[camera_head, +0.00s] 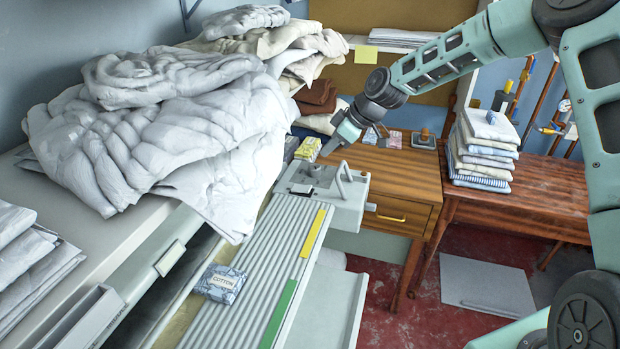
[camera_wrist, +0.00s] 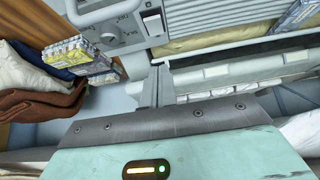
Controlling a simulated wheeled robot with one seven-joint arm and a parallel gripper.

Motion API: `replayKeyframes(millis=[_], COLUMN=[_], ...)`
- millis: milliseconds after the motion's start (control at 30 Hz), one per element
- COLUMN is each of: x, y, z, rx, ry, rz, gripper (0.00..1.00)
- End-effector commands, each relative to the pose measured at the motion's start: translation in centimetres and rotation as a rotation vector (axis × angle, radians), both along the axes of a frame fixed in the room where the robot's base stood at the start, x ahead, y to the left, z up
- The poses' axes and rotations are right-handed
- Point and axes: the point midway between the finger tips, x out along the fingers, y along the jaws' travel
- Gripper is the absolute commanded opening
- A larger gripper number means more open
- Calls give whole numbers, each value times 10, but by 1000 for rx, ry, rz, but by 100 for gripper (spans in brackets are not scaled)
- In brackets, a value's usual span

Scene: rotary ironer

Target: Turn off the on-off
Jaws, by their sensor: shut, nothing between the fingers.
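The rotary ironer (camera_head: 262,265) has a grey end housing (camera_head: 347,208) at its far end. In the wrist view its control panel (camera_wrist: 125,32) carries a round grey knob (camera_wrist: 109,32) with small markings and a white rocker-like switch (camera_wrist: 153,25). I cannot tell for certain which of these is the on-off, or its position. My gripper (camera_head: 327,151) is shut and empty, above and just behind the end housing in the head view. In the wrist view my gripper (camera_wrist: 160,68) points up toward the panel's lower edge, below the white switch and apparently apart from it.
A heap of white laundry (camera_head: 165,125) covers the left counter. A yellow box (camera_head: 308,148) stands near my gripper. A wooden cabinet (camera_head: 385,180) and a folded stack (camera_head: 483,150) are to the right.

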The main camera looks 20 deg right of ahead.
Motion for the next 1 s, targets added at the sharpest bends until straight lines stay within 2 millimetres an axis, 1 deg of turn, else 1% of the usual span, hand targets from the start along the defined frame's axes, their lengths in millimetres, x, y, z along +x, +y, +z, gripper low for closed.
replayKeyframes(millis=[167, 333, 467, 767, 900, 1000], x=[0, 5, 11, 31, 29, 29], y=[1, 9, 21, 51, 47, 46], z=[-1, -11, -29, -79, -100, -110], rx=[0, 1, 2, 0, 1, 1], ry=[2, 2, 4, 6, 6, 4], rz=[0, 2, 2, 2, -1, -2], gripper=[0, 0, 0, 0, 0, 0])
